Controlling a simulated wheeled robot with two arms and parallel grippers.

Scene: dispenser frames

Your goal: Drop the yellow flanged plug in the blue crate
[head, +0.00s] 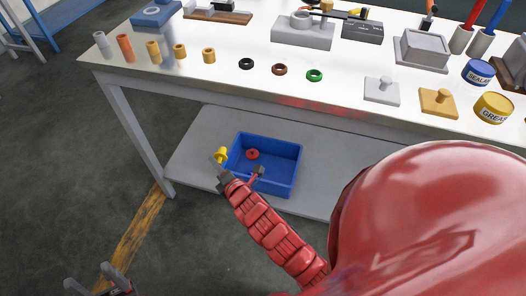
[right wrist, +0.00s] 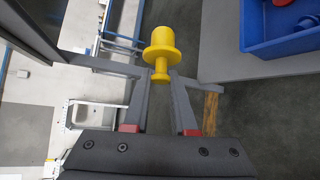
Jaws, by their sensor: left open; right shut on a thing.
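The yellow flanged plug (head: 221,154) is held in my right gripper (head: 222,168), just left of the blue crate (head: 279,188) in the head view. In the right wrist view the plug (right wrist: 162,45) sits at the fingertips, with its narrow stem between them and its wide flange outward. The crate (right wrist: 285,46) shows at the upper right there, apart from the plug. A red round piece (head: 253,154) lies in the crate. My left gripper (head: 98,280) is open and empty at the lower left, over the floor.
The crate stands on a grey lower shelf (head: 200,150) under the white workbench (head: 220,85). The bench top holds rings, cylinders, tins and blocks. A bench leg (head: 140,140) stands left of the plug. Bare floor lies at the left.

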